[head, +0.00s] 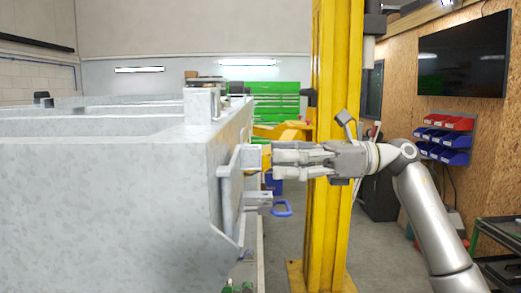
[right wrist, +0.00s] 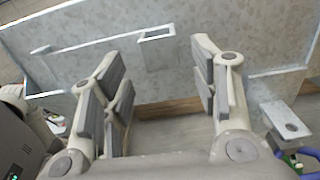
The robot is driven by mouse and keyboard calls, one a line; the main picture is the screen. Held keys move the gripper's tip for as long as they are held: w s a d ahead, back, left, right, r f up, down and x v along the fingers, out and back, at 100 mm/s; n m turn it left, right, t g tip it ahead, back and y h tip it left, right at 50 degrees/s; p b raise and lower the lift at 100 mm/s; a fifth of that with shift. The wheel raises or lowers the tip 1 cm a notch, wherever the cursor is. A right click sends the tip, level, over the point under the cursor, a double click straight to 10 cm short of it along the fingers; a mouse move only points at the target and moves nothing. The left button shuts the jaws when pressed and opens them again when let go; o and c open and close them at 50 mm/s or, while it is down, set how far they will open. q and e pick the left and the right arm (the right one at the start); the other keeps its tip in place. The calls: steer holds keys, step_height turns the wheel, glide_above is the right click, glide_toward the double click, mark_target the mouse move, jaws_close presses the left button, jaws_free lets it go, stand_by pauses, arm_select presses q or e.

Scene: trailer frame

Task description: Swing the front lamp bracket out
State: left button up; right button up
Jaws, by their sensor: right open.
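The galvanised trailer frame (head: 110,190) fills the left of the head view. On its end face, a short grey box-shaped bracket (head: 250,158) sticks out; I cannot tell for certain that it is the front lamp bracket. A similar hollow box piece (right wrist: 157,52) shows in the right wrist view, beyond the gap between the fingers. Lower down is a grey plate bracket (head: 258,200) beside a blue handle (head: 283,208). My right gripper (head: 276,160) is open and empty, level with the upper bracket and pointing at it; contact cannot be told. My left gripper is out of view.
A yellow post (head: 335,130) stands behind my right gripper. A plate with a round hole (right wrist: 288,122) is right of the fingers in the wrist view. Green drawers (head: 275,98) are at the back. Red and blue bins (head: 445,138) hang on the right wall.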

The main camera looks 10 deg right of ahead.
mark_target(260, 159)
steer(key=shift+w+a+p, duration=0.25)
steer(key=shift+a+p, duration=0.1)
steer(key=shift+a, duration=0.75)
steer(key=shift+w+a+p, duration=0.2)
steer(key=shift+a+p, duration=0.1)
steer(key=shift+a, duration=0.8)
steer(key=shift+c, duration=0.3)
jaws_close()
